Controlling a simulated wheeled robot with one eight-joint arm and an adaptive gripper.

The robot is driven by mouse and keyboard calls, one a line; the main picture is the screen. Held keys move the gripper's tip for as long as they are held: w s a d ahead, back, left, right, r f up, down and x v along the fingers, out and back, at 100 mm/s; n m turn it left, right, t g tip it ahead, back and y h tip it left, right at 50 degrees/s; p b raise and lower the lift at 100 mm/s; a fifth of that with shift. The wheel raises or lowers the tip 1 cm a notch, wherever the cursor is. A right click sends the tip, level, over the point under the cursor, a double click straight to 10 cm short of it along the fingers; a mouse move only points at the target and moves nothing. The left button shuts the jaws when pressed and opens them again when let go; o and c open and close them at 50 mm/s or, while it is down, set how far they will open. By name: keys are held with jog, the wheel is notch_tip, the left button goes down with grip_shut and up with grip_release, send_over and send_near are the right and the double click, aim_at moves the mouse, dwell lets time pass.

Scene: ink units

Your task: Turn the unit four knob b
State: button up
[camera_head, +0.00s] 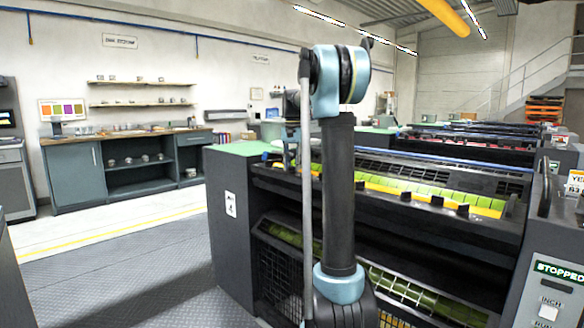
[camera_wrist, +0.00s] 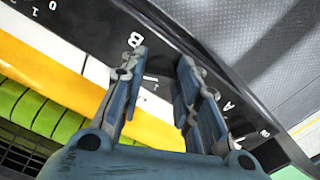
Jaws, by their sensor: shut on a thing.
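The printing unit (camera_head: 225,240) stands at the centre of the head view, with a small label "4" on its grey end. A row of small black knobs (camera_head: 408,197) runs along its top edge beside lime-green segments. In the wrist view, a printed "B" (camera_wrist: 137,40) and scale marks lie on the black rail by my gripper (camera_wrist: 160,82). Its two blue fingers reach down to the rail beside these marks. My gripper is shut on knob b, which the fingers mostly hide.
A yellow strip (camera_wrist: 50,75) and lime-green segments (camera_wrist: 30,108) lie beside the rail in the wrist view. A control panel reading "STOPPED" (camera_head: 560,271) stands at right. More units stand behind. Open floor (camera_head: 110,270) lies to the left, before a workbench (camera_head: 75,181).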

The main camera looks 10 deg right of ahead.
jog(key=shift+m, duration=0.8)
jog(key=o, duration=1.1)
jog(key=shift+c, duration=0.2)
notch_tip(320, 180, up, 12)
jog(key=shift+f, duration=0.1)
